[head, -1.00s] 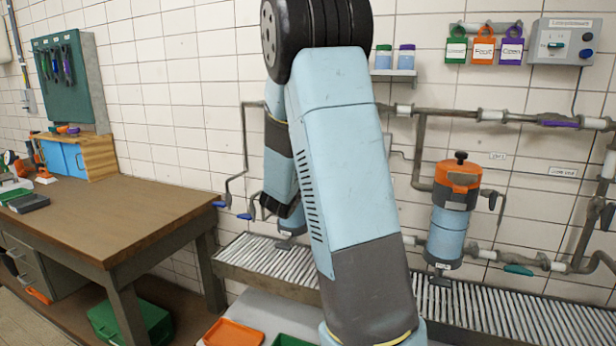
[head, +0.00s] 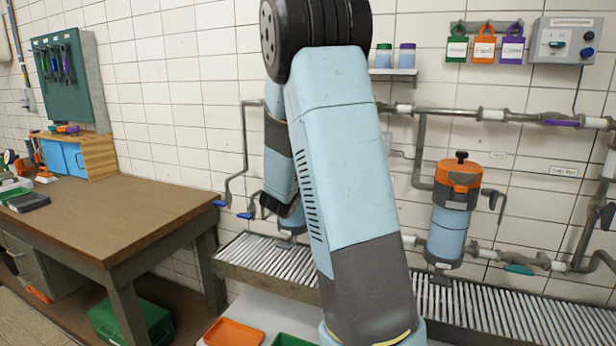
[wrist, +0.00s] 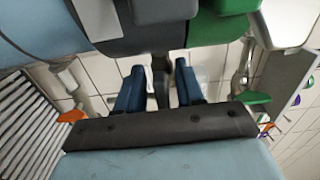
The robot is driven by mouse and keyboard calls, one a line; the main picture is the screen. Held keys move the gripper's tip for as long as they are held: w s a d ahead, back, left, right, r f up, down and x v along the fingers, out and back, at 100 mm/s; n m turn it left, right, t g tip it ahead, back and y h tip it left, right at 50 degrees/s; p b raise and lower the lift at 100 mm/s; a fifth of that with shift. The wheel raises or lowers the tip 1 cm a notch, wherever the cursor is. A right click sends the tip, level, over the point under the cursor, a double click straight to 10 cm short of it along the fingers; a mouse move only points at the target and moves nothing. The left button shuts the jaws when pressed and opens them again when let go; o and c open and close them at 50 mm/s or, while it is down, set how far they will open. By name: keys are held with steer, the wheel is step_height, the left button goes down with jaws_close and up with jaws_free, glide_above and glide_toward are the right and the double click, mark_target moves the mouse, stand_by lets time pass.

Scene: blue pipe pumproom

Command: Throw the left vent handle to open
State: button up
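The left filter housing has a green cap (wrist: 218,27), a dark grey collar (wrist: 120,35) and a light blue body (wrist: 28,28) in the wrist view. A dark vent handle (wrist: 161,92) projects from the collar. My gripper (wrist: 159,75) is open, with its two blue fingers on either side of the handle. Narrow gaps seem to show beside it; I cannot tell whether either finger touches. In the head view my arm hides most of this housing, and only its lower light blue part (head: 293,221) shows. The handle is hidden there.
The right filter housing (head: 447,232) has an orange cap. Pipes with an orange lever (wrist: 71,116) and a green lever (wrist: 253,97) lie on both sides of my gripper. The workbench (head: 110,220) stands at left; a slatted grating (head: 480,310) runs below the housings.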

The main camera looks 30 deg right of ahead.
steer(key=v, duration=1.3)
steer(key=shift+s+a, duration=0.25)
steer(key=shift+a, duration=0.05)
steer(key=s+d+m+g+y, duration=0.15)
steer(key=s+m+g, duration=0.25)
steer(key=s+m, duration=0.65)
steer(key=s+d+m+g+y, duration=0.1)
steer(key=s+m+g+y, duration=0.2)
steer(key=s+m+g, duration=0.75)
steer(key=s+a+r+m+t+y, duration=0.2)
steer(key=a+m+t+y, duration=0.2)
steer(key=a+m, duration=0.3)
steer(key=s+a+r+m+t+y, duration=0.3)
steer(key=a+m+t+y, duration=0.2)
steer(key=m, duration=1.1)
steer(key=shift+s+a+y, duration=0.3)
steer(key=shift+a+y, duration=0.05)
steer(key=shift+a, duration=0.85)
